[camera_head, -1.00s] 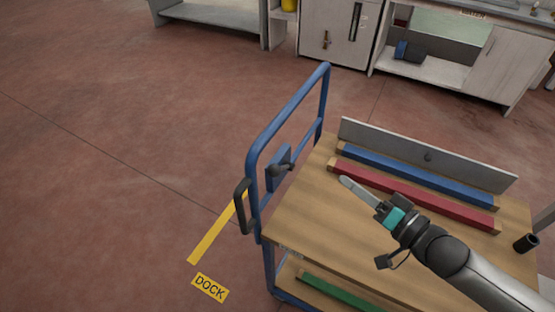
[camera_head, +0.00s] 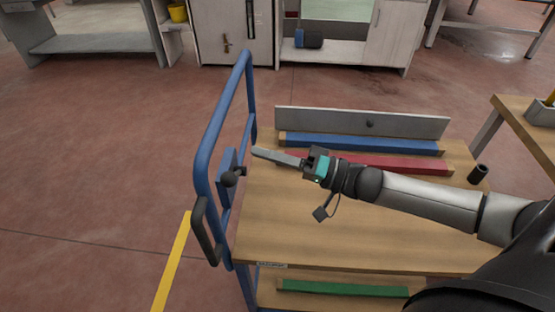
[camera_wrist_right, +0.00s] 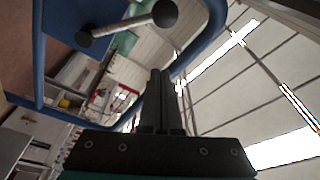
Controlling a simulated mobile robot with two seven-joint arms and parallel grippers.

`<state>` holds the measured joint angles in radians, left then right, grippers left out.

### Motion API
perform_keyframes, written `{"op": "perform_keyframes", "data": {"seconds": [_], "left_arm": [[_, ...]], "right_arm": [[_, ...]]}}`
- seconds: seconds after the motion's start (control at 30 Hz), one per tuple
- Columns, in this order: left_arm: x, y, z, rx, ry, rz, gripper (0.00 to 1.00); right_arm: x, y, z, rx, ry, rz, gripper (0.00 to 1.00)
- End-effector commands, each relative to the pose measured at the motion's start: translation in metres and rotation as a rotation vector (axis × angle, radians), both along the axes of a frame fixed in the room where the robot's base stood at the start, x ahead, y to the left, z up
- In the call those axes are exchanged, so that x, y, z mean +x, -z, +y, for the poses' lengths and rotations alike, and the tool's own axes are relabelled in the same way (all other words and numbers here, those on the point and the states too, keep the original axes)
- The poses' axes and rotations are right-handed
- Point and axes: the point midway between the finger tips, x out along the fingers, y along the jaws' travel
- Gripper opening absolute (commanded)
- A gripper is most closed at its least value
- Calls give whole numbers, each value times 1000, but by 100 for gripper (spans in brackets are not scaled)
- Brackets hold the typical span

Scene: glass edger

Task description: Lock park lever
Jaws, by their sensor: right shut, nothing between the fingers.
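The park lever (camera_head: 231,177) is a dark lever with a round black knob, mounted on a blue plate (camera_head: 226,160) on the cart's blue handle frame (camera_head: 206,150). In the right wrist view the lever (camera_wrist_right: 125,25) shows as a grey rod with a black knob, at the upper left. My right gripper (camera_head: 257,153) is shut and empty. Its fingertips are just right of the lever, over the cart's left end, and look apart from it. In the wrist view the closed fingers (camera_wrist_right: 155,78) point up, below the knob. My left gripper is not in view.
The wooden cart top (camera_head: 330,225) holds a blue bar (camera_head: 360,144), a red bar (camera_head: 400,163), a grey upright board (camera_head: 350,121) and a black cup (camera_head: 478,173). A black loop handle (camera_head: 206,230) is on the frame's near side. Floor to the left is clear.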

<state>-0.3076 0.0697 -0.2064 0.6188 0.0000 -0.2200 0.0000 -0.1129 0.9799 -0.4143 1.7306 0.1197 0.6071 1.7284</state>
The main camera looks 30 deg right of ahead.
Motion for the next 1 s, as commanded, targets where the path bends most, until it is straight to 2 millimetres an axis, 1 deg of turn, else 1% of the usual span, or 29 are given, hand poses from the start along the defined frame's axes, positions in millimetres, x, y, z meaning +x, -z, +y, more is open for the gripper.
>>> {"op": "perform_keyframes", "data": {"seconds": [0.1,0.37,0.5,0.7,1.0], "left_arm": [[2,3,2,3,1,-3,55],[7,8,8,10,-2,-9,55],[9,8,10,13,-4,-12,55],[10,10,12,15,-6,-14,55],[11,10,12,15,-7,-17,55]], "right_arm": [[13,-3,13,2,-1,-5,0],[37,-7,37,1,-1,-4,0],[22,4,43,3,-1,4,0],[9,12,49,1,-1,3,0],[5,15,51,-1,0,1,0]]}}
